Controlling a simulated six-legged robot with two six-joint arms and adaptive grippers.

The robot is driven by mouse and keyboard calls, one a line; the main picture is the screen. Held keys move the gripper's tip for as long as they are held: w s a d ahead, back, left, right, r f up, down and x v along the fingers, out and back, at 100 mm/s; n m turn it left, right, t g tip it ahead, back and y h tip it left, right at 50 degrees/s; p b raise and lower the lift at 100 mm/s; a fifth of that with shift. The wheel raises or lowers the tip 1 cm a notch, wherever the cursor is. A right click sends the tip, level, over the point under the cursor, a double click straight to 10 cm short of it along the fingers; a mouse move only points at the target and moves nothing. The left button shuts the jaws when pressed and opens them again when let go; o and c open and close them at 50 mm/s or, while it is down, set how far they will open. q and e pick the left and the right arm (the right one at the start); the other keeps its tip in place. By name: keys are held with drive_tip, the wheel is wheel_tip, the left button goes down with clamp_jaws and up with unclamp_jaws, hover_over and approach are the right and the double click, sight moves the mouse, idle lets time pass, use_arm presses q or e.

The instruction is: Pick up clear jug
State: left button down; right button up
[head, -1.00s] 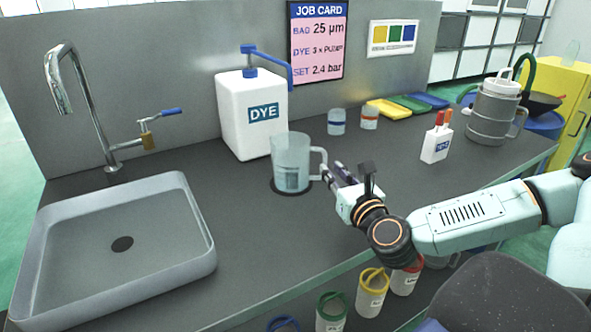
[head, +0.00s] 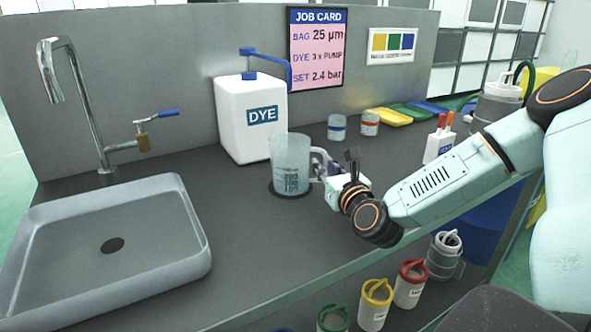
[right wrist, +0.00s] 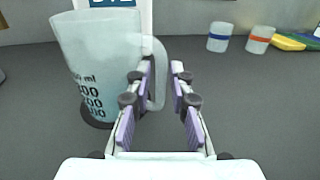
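The clear jug (head: 288,165) stands upright on a dark round spot on the grey counter, in front of the white dye container. It is see-through with dark volume marks, and its handle is on the right side. In the right wrist view the jug (right wrist: 98,65) fills the upper left. My right gripper (head: 323,164) is at the handle. In the right wrist view its two purple-padded fingers (right wrist: 162,68) are apart, and the upright part of the handle appears between their tips. I cannot tell whether either finger touches it. My left gripper is not in view.
The dye container (head: 252,120) with a blue pump stands close behind the jug. A grey sink (head: 110,250) is at the left. Two small cups (head: 337,127), coloured trays (head: 388,117) and a marker holder (head: 438,149) are at the right. Lidded pots (head: 374,304) sit below the counter's front edge.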

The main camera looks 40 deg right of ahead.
drive_tip(key=shift+w+f, duration=0.1)
drive_tip(key=shift+w, duration=0.05)
clamp_jaws()
drive_tip(key=shift+r, duration=0.2)
idle(0.3)
drive_tip(key=shift+r+p, duration=3.3)
drive_tip(key=shift+r, duration=1.4)
